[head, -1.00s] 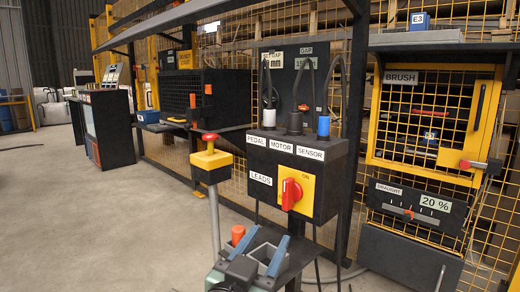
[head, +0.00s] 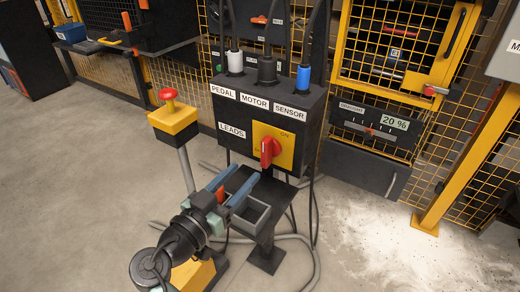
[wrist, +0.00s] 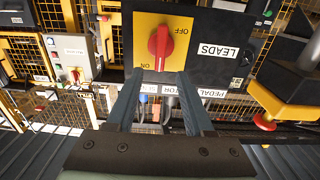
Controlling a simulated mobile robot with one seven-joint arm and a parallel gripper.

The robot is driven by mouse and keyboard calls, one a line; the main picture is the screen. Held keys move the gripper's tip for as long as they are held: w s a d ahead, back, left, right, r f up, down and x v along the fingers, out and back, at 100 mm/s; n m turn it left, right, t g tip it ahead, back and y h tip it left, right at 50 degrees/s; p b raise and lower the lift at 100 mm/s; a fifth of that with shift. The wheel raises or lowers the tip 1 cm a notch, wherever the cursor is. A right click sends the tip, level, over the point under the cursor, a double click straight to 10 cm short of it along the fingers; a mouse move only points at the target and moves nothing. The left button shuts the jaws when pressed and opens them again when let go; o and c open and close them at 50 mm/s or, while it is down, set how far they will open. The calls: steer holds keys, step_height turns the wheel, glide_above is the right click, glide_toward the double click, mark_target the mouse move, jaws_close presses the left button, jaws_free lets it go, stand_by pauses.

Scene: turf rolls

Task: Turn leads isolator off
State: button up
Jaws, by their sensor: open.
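The leads isolator is a red rotary handle (head: 267,150) on a yellow plate (head: 287,148), on the front of a black box (head: 226,112) beside a LEADS label (head: 232,131). The handle looks upright, in line with the ON mark. In the wrist view, which is upside down, the red handle (wrist: 160,47) also stands vertical, with OFF printed to one side. My gripper (head: 241,176) is open with its blue-grey fingers toward the handle, apart from it. In the wrist view my gripper (wrist: 160,76) has an empty gap lined up below the handle.
A red mushroom button on a yellow-black post (head: 173,120) stands left of the box. Three plugs with cables (head: 267,70) rise from the box top. A dark tray (head: 252,214) lies under my gripper. A grey hose lies on the floor. Open floor is at left.

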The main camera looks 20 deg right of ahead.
mark_target(263, 152)
steer(key=b+x, duration=0.1)
steer(key=x, duration=0.8)
jaws_close()
